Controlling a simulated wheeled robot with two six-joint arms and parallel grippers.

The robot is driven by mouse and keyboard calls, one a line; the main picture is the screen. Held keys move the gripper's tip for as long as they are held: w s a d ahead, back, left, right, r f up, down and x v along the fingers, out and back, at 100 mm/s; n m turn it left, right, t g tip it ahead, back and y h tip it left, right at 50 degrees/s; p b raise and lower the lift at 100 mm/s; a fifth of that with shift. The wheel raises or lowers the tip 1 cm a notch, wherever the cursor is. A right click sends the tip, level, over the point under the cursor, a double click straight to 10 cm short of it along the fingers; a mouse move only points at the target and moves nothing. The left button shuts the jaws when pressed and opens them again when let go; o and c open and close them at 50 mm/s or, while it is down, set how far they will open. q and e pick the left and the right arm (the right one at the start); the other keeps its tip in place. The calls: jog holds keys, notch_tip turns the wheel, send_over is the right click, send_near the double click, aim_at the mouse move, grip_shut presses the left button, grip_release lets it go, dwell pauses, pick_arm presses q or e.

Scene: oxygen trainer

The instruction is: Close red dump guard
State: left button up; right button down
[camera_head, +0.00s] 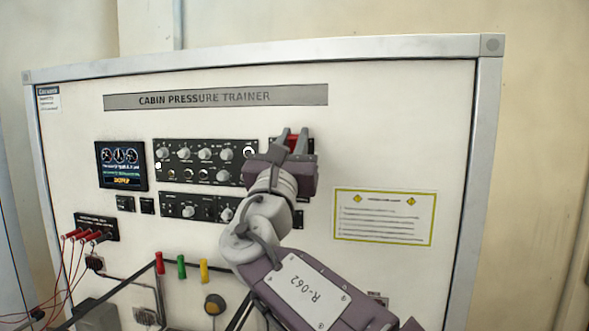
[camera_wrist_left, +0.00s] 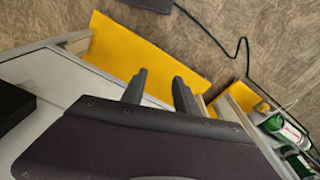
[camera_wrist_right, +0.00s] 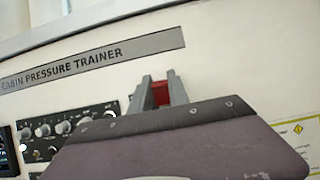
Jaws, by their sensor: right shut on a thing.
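The red dump guard (camera_head: 293,143) is on a small dark panel at the upper right of the trainer's controls. My right gripper (camera_head: 293,136) is at the guard, with one finger on each side of it. In the right wrist view the red guard (camera_wrist_right: 160,93) sits between the two fingers of the right gripper (camera_wrist_right: 160,80), which are shut on it. The gripper hides most of the panel around it, so I cannot tell the guard's exact angle.
The trainer board (camera_head: 400,120) stands upright with a metal frame. A knob panel (camera_head: 204,177) and a screen (camera_head: 121,165) are left of my right gripper. A yellow-bordered notice (camera_head: 384,216) is to the right. Red, green and yellow plugs (camera_head: 181,266) and cables are lower left.

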pick_arm(q)
jog(key=shift+f+b, duration=1.45)
jog(key=shift+f, duration=0.6)
pick_arm(e)
jog(key=shift+f+t, duration=0.55)
jog(key=shift+t, duration=0.05)
jog(key=c, duration=1.3)
grip_release()
jog(key=shift+s+r, duration=0.1)
pick_arm(q)
jog(key=shift+s, duration=0.15)
pick_arm(e)
jog(key=shift+s+a, duration=0.1)
pick_arm(q)
notch_tip(320, 180, down, 5)
jog(key=b, duration=0.5)
jog(key=shift+f, duration=0.2)
pick_arm(e)
jog(key=v, duration=0.9)
